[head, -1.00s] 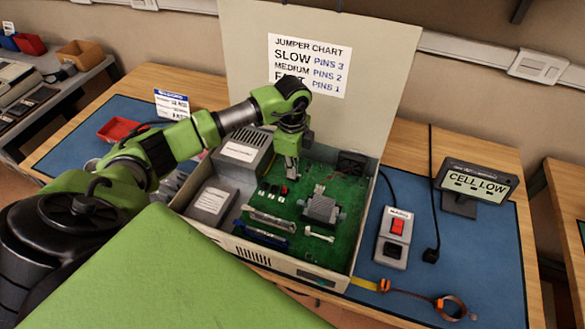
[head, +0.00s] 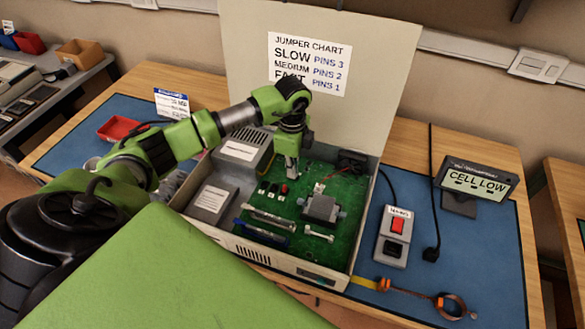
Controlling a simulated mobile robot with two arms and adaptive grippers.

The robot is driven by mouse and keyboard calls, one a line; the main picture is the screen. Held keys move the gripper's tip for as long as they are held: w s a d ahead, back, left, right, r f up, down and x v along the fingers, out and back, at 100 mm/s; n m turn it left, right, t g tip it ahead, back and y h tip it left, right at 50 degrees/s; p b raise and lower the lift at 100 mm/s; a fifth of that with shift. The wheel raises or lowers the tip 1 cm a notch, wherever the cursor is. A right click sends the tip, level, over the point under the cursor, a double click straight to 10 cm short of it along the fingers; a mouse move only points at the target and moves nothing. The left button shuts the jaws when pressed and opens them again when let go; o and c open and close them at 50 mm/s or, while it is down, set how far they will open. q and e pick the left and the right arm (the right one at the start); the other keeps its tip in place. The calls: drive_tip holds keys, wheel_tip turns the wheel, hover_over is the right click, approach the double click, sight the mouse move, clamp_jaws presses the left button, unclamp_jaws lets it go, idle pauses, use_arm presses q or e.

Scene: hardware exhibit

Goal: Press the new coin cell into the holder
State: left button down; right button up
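The opened computer case (head: 300,268) stands on the bench with a green circuit board (head: 345,190) inside. My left gripper (head: 292,174) points down over the back left part of the board, behind a row of small jumper parts. Its fingers look close together, but at this size I cannot tell whether they hold anything. The coin cell holder cannot be made out; the gripper may hide it. A tiny grey disc (head: 473,315) on the mat at the lower right may be a coin cell. The display (head: 478,184) reads CELL LOW. My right gripper is not in view.
A heatsink block (head: 321,208) and a dark fan (head: 351,161) rise from the board. The raised lid (head: 380,60) stands behind. A red-switch box (head: 394,237), a black cable and a strap coil (head: 450,306) lie right. A red tray (head: 118,129) sits left.

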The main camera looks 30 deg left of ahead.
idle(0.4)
use_arm(q)
drive_tip(key=c, duration=2.2)
unclamp_jaws()
drive_tip(key=o, duration=0.3)
drive_tip(key=shift+r+p, duration=0.65)
drive_tip(key=shift+r, duration=0.1)
drive_tip(key=shift+r+p, duration=2.25)
drive_tip(key=shift+r, duration=0.65)
drive_tip(key=shift+f, duration=0.1)
